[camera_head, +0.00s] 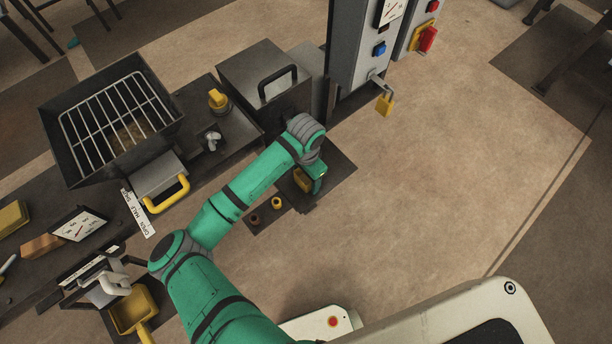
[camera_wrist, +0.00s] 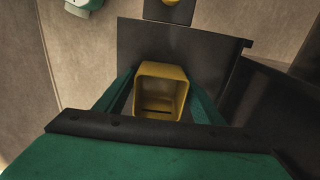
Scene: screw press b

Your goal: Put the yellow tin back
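The yellow tin (camera_wrist: 160,112) is box-shaped with its open mouth facing the wrist camera. It sits between the two green fingers of my gripper (camera_wrist: 161,100), which lie close against its left and right sides. In the head view the tin (camera_head: 303,180) shows beside my gripper (camera_head: 312,184), over a dark plate (camera_head: 338,170) to the right of the bench. Whether the tin's base touches the plate is hidden.
A dark metal box with a handle (camera_head: 262,80) stands behind my gripper. A grey cabinet with a yellow padlock (camera_head: 384,104) is at the back right. Small round yellow (camera_head: 277,203) and brown (camera_head: 254,219) pieces lie nearby on a dark surface. Open floor lies to the right.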

